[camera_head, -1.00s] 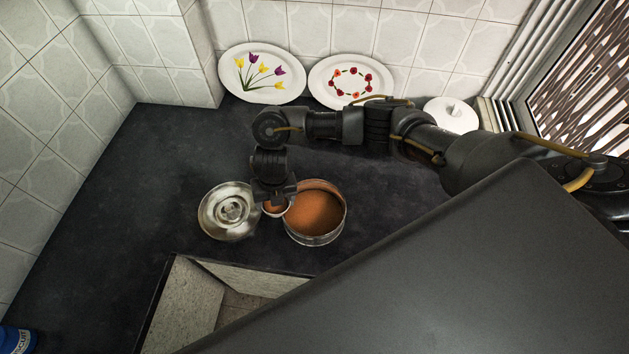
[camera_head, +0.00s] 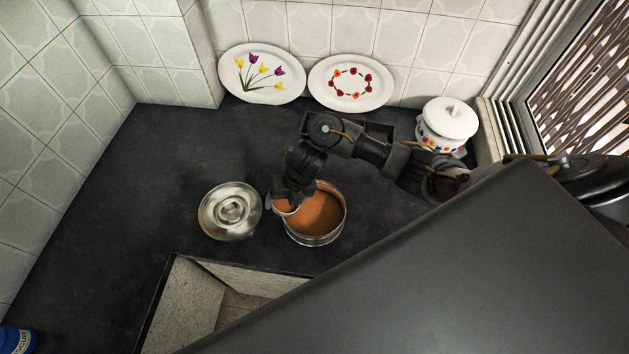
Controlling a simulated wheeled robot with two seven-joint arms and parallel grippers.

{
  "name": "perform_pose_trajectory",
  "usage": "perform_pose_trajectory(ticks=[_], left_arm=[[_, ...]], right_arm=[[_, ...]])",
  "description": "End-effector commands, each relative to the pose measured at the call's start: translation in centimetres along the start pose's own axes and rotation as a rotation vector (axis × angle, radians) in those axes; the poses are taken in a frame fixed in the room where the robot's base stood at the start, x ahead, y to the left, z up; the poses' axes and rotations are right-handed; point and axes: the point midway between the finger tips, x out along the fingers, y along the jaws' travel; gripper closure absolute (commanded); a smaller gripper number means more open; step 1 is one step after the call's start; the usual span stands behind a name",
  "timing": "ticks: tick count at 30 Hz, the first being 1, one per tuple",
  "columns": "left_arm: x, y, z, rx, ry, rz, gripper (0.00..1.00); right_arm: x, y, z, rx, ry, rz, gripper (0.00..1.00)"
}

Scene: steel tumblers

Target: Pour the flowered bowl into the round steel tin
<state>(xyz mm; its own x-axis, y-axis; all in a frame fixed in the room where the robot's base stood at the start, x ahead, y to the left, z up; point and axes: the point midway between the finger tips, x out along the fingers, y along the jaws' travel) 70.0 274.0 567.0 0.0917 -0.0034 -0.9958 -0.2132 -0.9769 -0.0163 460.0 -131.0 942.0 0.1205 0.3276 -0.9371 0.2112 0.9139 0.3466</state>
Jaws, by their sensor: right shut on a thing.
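The round steel tin (camera_head: 318,240) stands open on the dark counter, with orange-brown contents inside. My right gripper (camera_head: 284,199) is shut on the small bowl (camera_head: 285,210) at the tin's left rim. The bowl appears tilted toward the tin, with its right side over the opening. The gripper hides most of the bowl, so its flowers do not show. I cannot tell how much is left in the bowl. My left gripper is not in view.
A round steel lid (camera_head: 230,211) lies left of the tin. A lidded white flowered pot (camera_head: 446,127) stands at the back right. Two flowered plates (camera_head: 262,73) (camera_head: 350,82) lean on the back wall. A cut-out (camera_head: 238,292) opens in front.

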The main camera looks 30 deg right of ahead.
Motion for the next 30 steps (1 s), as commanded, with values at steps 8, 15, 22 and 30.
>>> perform_pose_trajectory(ticks=[8, 15, 22, 30], left_arm=[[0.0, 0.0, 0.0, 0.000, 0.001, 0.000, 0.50], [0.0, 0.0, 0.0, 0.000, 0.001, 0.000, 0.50], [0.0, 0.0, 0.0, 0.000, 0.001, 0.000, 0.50], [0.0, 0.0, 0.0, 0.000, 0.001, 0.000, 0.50]], right_arm=[[0.0, -1.1, -0.1, 0.004, -0.011, 0.067, 0.53], [0.0, -1.8, -0.2, 0.004, -0.021, 0.124, 0.53], [0.1, -2.5, -0.3, 0.004, -0.026, 0.180, 0.53], [0.2, -3.3, -0.4, 0.004, -0.034, 0.249, 0.53]])
